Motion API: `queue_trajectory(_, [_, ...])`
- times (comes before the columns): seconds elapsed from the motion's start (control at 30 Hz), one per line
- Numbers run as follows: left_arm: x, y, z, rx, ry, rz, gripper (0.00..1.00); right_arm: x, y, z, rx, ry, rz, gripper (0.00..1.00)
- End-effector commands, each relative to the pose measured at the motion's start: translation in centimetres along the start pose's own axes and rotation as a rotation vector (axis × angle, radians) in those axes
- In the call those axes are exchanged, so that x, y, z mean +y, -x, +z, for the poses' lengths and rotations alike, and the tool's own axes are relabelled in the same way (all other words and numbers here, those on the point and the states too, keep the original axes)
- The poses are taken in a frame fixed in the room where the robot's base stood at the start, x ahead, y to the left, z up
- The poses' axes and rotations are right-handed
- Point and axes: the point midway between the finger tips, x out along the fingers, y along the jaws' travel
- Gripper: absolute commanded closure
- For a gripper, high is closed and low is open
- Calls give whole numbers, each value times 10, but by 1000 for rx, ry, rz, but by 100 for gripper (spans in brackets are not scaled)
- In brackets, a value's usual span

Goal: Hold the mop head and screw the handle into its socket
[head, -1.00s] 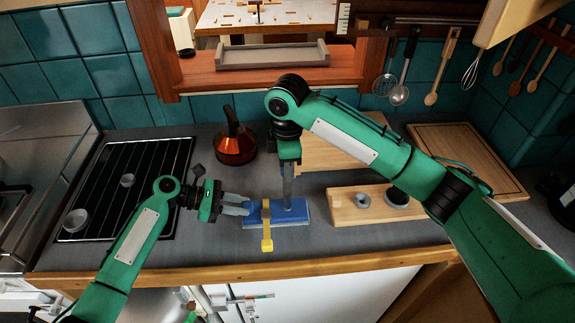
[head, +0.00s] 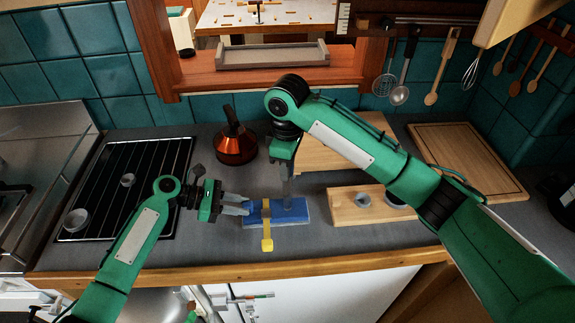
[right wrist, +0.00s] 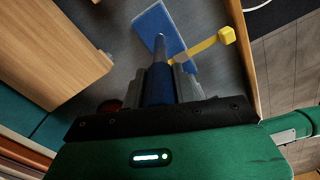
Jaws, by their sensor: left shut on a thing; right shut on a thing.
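The mop head (head: 294,212) is a flat blue block lying on the grey worktop. My left gripper (head: 243,204) is shut on its left end. My right gripper (head: 286,178) points down above the mop head, shut on the mop handle. In the right wrist view the handle (right wrist: 158,84) has a blue grip between the fingers, and a thin grey rod runs on to the blue mop head (right wrist: 155,22). The rod's end meets the mop head in the picture. The socket is hidden, so I cannot tell how deep the rod sits.
A yellow bar (head: 267,243) crosses the mop head and reaches toward the front edge. A wooden block with grey rings (head: 347,215) stands to the right. A copper kettle (head: 235,148) stands behind, and a black hob rack (head: 135,185) lies to the left.

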Motion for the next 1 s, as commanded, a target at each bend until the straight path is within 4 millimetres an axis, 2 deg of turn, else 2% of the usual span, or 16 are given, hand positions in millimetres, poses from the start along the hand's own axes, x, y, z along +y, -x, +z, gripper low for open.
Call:
queue_trajectory(0.17, [-2, -1, -5, 7, 5, -3, 100, 0, 1, 0, 3, -76, 1, 100])
queue_trajectory(0.43, [-2, -1, -4, 7, 5, -3, 100, 0, -1, 0, 3, -370, 5, 100])
queue_trajectory(0.77, [-2, -1, -4, 6, 5, -4, 100, 0, -1, 0, 2, -420, 5, 100])
queue_trajectory(0.8, [-2, -1, -4, 6, 5, -4, 100, 0, -1, 0, 2, -420, 5, 66])
queue_trajectory(0.9, [-2, -1, -4, 6, 5, -4, 100, 0, -1, 0, 1, -419, 5, 46])
queue_trajectory(1.0, [-2, -1, -4, 5, 5, -4, 100, 0, -2, 0, 1, -419, 5, 46])
